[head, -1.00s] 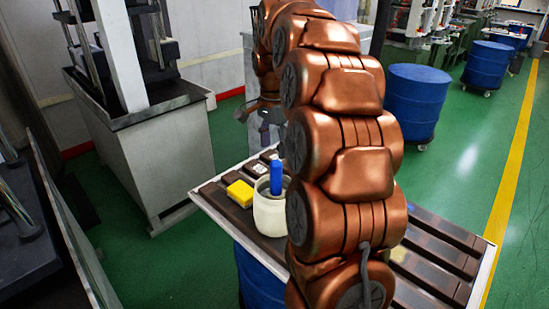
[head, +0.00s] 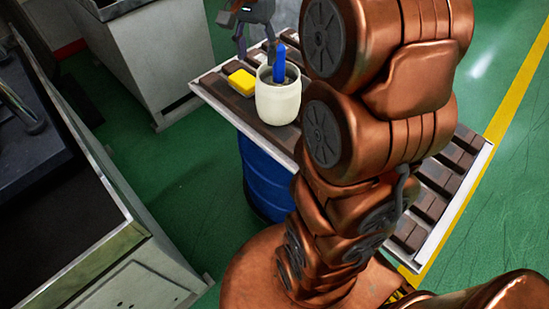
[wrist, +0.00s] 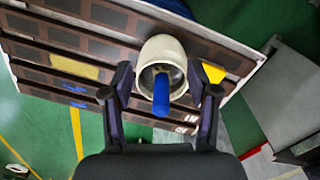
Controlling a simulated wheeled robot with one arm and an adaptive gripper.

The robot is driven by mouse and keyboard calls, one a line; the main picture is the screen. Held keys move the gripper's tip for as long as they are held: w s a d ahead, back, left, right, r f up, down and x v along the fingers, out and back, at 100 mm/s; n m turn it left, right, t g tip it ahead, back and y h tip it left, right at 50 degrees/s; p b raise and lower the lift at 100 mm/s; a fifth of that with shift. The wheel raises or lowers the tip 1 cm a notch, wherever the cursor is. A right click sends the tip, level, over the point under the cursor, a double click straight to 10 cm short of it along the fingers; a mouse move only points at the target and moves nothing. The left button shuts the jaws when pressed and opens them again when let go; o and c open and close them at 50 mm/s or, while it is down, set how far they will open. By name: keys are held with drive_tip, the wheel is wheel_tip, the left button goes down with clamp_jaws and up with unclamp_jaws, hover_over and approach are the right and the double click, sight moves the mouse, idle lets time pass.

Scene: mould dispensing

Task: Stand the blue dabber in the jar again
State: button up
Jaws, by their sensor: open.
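The cream jar (head: 278,99) stands upright on the slatted table top, and it also shows in the wrist view (wrist: 160,46). The blue dabber (head: 279,64) is in the jar with its handle sticking up out of the mouth. In the wrist view the handle (wrist: 161,97) points towards the camera; its lower end is hidden in the jar. My gripper (head: 255,48) is open and empty, behind and above the jar in the head view. In the wrist view my gripper's fingers (wrist: 158,68) lie on either side of the jar and handle, apart from the handle.
A yellow block (head: 242,82) lies just left of the jar and also shows in the wrist view (wrist: 214,73). A small white piece (head: 261,57) lies behind the jar. The table's pale edge (head: 225,115) is close in front. Grey machines stand to the left.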

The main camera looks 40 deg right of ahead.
drive_tip(key=s+a+f+n, duration=0.3)
drive_tip(key=s+a+n, duration=0.1)
drive_tip(key=s, duration=0.3)
drive_tip(key=s+a+f+n+g, duration=0.1)
drive_tip(key=s+a+f+n, duration=0.3)
drive_tip(key=s, duration=0.4)
drive_tip(key=s+a+f+n, duration=0.4)
drive_tip(key=s, duration=0.4)
drive_tip(key=shift+a, duration=0.4)
drive_tip(key=shift+s, duration=0.1)
wheel_tip(320, 180, up, 4)
drive_tip(key=p, duration=0.4)
drive_tip(key=shift+r, duration=0.15)
